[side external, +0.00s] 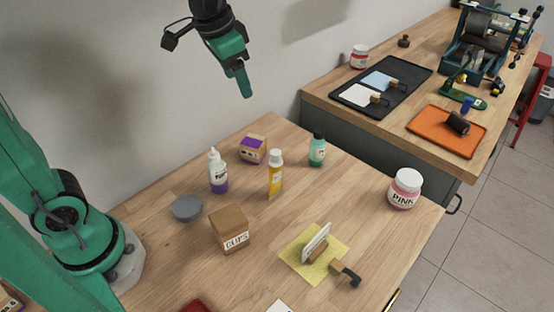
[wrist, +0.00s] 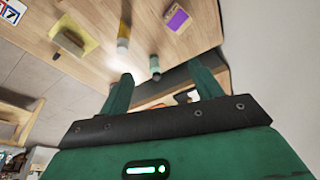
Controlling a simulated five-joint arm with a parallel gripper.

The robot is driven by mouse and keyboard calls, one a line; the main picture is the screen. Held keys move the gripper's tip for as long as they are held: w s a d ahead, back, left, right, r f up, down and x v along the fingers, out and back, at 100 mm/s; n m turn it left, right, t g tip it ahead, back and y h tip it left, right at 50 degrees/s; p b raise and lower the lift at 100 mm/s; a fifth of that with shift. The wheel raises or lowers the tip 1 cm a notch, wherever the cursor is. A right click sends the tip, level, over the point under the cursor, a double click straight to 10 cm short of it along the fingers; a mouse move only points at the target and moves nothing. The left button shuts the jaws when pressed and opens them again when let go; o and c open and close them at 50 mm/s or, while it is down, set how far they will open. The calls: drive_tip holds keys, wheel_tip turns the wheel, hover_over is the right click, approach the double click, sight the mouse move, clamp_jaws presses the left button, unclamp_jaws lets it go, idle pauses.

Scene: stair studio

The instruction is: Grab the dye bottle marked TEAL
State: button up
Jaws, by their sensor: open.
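A small teal bottle (side external: 317,154) with a black cap stands upright near the back edge of the near table. It has a pale label that I cannot read. It also shows small in the wrist view (wrist: 155,64), between and beyond my finger tips. My gripper (side external: 246,93) is open and empty, high above the back of the table, up and left of the teal bottle and apart from it. In the wrist view my two fingers (wrist: 160,72) are spread wide with nothing between them.
Near the teal bottle stand a yellow bottle (side external: 275,178), a purple-topped box (side external: 253,148) and a white-and-purple bottle (side external: 218,174). A PINK jar (side external: 404,191), a CLIPS box (side external: 231,231), a grey round lid (side external: 187,208) and a yellow sheet (side external: 296,262) with a brush-like tool share the table.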

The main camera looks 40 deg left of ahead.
drive_tip(key=w+d+f+m+g, duration=0.1)
drive_tip(key=w+d+f, duration=0.1)
drive_tip(key=w, duration=0.3)
drive_tip(key=w+d+f+m+g, duration=0.1)
drive_tip(key=w+d+f, duration=0.15)
drive_tip(key=w, duration=0.25)
drive_tip(key=m+g, duration=0.1)
drive_tip(key=m, duration=0.2)
hover_over(318, 130)
wheel_tip(318, 130, down, 10)
drive_tip(key=shift+s+a+r, duration=0.15)
drive_tip(key=shift+r, duration=0.1)
drive_tip(key=shift+f, duration=0.3)
drive_tip(key=shift+f, duration=0.1)
drive_tip(key=shift+f, duration=1.2)
drive_tip(key=shift+f, duration=0.1)
drive_tip(key=shift+w+d+f, duration=0.1)
drive_tip(key=shift+d+f, duration=0.1)
drive_tip(key=shift+f, duration=1.05)
drive_tip(key=shift+w+d+f, duration=0.1)
drive_tip(key=shift+d+f, duration=0.05)
drive_tip(key=shift+f, duration=1.1)
drive_tip(key=shift+c, duration=0.3)
drive_tip(key=c, duration=1.1)
